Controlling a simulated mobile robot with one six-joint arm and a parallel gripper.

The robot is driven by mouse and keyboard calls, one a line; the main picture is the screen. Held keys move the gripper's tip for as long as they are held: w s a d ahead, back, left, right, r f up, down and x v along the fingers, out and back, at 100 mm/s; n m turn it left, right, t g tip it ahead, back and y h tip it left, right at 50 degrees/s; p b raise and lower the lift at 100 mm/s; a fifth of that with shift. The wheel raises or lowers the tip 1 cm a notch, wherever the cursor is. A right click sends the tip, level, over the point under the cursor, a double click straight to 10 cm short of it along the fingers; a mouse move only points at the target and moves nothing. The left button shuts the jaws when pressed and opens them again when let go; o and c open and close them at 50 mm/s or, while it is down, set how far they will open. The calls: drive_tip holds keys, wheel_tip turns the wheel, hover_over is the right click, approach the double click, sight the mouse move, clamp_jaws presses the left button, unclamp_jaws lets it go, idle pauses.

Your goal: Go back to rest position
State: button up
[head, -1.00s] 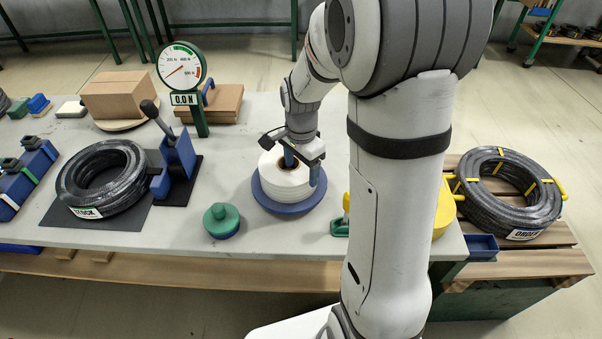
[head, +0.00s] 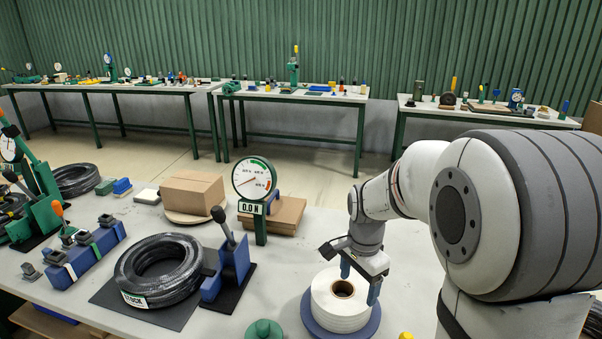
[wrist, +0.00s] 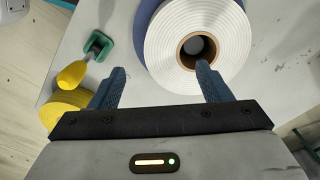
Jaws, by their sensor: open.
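My gripper (head: 358,282) is open and empty in the head view, at the white tape roll (head: 336,312). The roll lies flat on a round blue base (head: 308,318) on the grey table. I cannot tell whether the fingers touch the roll.
A dial gauge reading 0.0 N (head: 254,180), a black hose coil marked STOCK (head: 160,268) and a blue lever device (head: 228,265) stand left of the roll. A green knob (head: 264,329) is close to it. A cardboard box (head: 192,190) stands behind. Benches line the far wall.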

drive_tip(key=s+a+r+n+t, duration=0.1)
drive_tip(key=s+r+n, duration=0.2)
drive_tip(key=s+n, duration=0.3)
drive_tip(key=s+a+r+n+t, duration=0.1)
drive_tip(key=s+r+n, duration=0.2)
drive_tip(key=s+n, duration=0.3)
drive_tip(key=shift+s+n, duration=0.3)
drive_tip(key=shift+s, duration=1.7)
drive_tip(key=shift+c, duration=0.3)
